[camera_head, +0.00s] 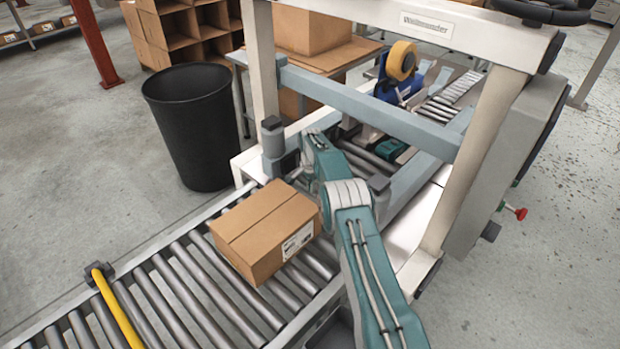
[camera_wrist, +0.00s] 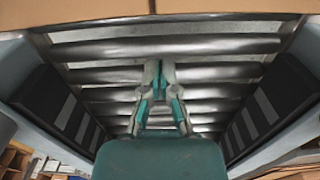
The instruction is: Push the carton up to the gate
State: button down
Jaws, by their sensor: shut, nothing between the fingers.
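The brown carton (camera_head: 250,215) sits flat on the roller conveyor (camera_head: 165,290), with a white label on one side. Its edge also shows as a brown band along the top of the wrist view (camera_wrist: 85,18). A yellow bar (camera_head: 122,318) crosses the conveyor at the lower left and looks like the gate; bare rollers lie between it and the carton. In the wrist view, my gripper (camera_wrist: 160,72) is shut and empty above the rollers. Rollers show between its fingertips and the carton, so they look apart. In the head view, my arm largely hides the fingers.
A white machine frame (camera_head: 480,150) with grey crossbars stands over the conveyor around my arm. Dark striped side belts (camera_wrist: 50,105) flank the gripper. A black bin (camera_head: 192,125) stands beside the conveyor. A tape roll (camera_head: 402,60) sits at the back.

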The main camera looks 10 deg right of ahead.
aim_at(301, 196)
jog(key=shift+f, duration=0.7)
jog(key=shift+s+a+r, duration=0.1)
jog(key=shift+s+a, duration=0.5)
jog(key=shift+a, duration=0.3)
jog(key=shift+s+a+r, duration=0.1)
jog(key=shift+s+a, duration=0.45)
jog(key=shift+a, duration=0.3)
jog(key=shift+s+a, duration=0.15)
jog(key=shift+a, duration=0.1)
jog(key=s+a, duration=0.5)
jog(key=a, duration=0.3)
jog(key=s+a, duration=0.6)
jog(key=a, duration=0.3)
jog(key=s+a, duration=0.5)
jog(key=a, duration=0.3)
jog(key=shift+s+a, duration=0.15)
jog(key=shift+s, duration=0.3)
